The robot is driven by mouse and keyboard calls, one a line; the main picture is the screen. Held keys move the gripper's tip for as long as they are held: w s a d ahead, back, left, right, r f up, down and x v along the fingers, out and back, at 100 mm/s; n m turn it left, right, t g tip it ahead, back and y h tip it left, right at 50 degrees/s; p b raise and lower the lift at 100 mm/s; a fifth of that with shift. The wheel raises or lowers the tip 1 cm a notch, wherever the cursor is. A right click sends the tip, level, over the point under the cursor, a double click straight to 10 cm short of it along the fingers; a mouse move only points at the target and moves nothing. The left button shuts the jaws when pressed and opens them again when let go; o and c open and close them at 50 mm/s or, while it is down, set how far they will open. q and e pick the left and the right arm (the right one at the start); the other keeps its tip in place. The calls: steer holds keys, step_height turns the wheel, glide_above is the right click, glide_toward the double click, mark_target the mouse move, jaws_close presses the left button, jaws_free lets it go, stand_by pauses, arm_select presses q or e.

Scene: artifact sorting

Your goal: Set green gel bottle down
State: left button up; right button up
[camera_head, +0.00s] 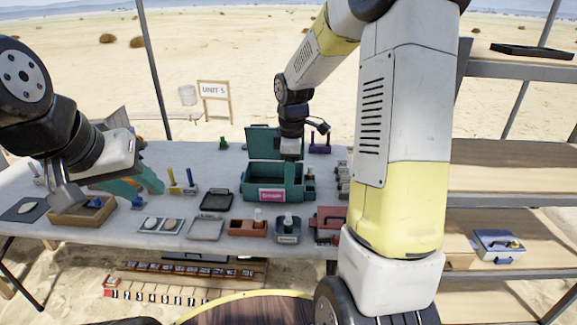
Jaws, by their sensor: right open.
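My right gripper (291,156) hangs from its arm over the teal box (259,195) with a pink label and a raised lid, near the middle of the table. Its fingers are small and partly hidden, but it is open. A small dark green bottle with a pale lower part (288,222) stands upright in a grey holder (288,238) in front of the box; it may be the green gel bottle, but I cannot be sure. My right gripper is behind it and apart from it. My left gripper (64,197) is low over a wooden tray (98,214) at the table's left end; its jaws are unclear.
A reddish-brown holder (248,229) with a white bottle and a red box (328,226) flank the grey holder. Shallow trays (206,230) and blue and yellow tools (190,182) stand to the left. Wooden shelves (510,230) rise at the right. Bare table (205,160) shows at the back.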

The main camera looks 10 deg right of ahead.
steer(key=s+a+r+m+t+y, duration=0.1)
steer(key=s+r+m+t, duration=0.1)
steer(key=s+r+m, duration=0.5)
steer(key=s+a+r+m+t+y, duration=0.1)
steer(key=s+r+m+t, duration=0.2)
steer(key=s+r+m, duration=0.4)
steer(key=s+r, duration=0.1)
steer(key=s, duration=0.6)
steer(key=shift+s+r, duration=0.2)
steer(key=shift+r, duration=0.05)
